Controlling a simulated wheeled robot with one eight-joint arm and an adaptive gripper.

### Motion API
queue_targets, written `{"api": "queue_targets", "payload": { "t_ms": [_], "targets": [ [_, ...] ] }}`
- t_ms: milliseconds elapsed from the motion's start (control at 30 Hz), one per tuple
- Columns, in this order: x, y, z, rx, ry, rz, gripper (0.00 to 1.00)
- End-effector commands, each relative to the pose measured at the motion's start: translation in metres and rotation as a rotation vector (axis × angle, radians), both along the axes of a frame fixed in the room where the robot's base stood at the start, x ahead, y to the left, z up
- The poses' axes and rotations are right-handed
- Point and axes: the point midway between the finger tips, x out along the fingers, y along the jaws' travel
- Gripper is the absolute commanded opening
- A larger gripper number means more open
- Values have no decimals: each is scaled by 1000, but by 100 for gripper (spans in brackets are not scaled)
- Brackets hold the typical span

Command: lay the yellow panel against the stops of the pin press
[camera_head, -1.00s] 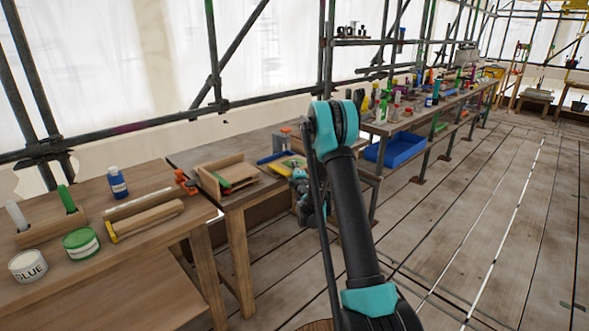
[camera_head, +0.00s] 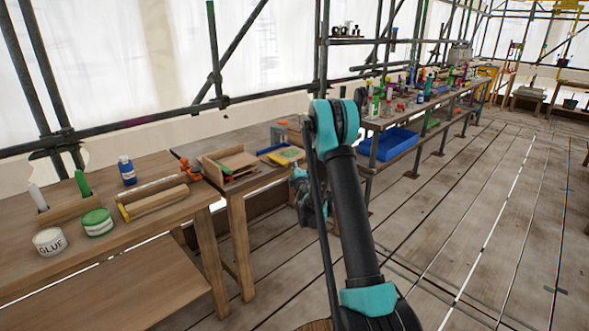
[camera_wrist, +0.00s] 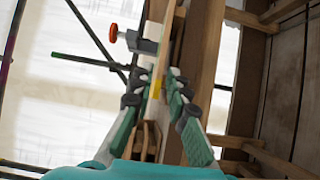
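In the head view a yellow panel (camera_head: 290,155) lies on the bench beyond the wooden box, beside a blue tray edge. My arm partly covers that area. My gripper (camera_wrist: 156,82) shows in the wrist view with its two fingers apart. A small yellow patch (camera_wrist: 157,88) shows between the fingertips; I cannot tell whether it is the panel, and no grip on it is visible. An upright fixture with an orange part (camera_head: 280,133) stands behind the panel; I cannot tell whether it is the pin press. Its stops are not distinguishable.
The nearer bench carries a glue tub (camera_head: 50,242), a green tin (camera_head: 97,222), a blue bottle (camera_head: 127,171) and an orange clamp (camera_head: 188,171). A blue bin (camera_head: 388,144) sits under the far bench. The plank floor at right is clear.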

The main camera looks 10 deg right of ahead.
Motion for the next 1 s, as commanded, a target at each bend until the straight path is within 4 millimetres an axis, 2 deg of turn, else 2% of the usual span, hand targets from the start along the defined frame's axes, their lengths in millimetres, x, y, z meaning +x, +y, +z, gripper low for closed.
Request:
{"api": "queue_targets", "payload": {
  "t_ms": [167, 267, 367, 467, 600, 733, 867, 1000],
  "targets": [
    [0, -1, 0, 1, 0, -1, 16],
    [-5, -6, 8, 26, 7, -20, 16],
    [-16, -19, 24, 89, 25, -70, 16],
    [-38, -40, 46, 193, 58, -148, 16],
    [-79, -68, 67, 357, 121, -269, 16],
    [-125, -88, 76, 506, 191, -377, 16],
    [-177, -101, 76, 651, 272, -480, 16],
    [-241, -106, 67, 802, 371, -586, 16]
  ]
}}
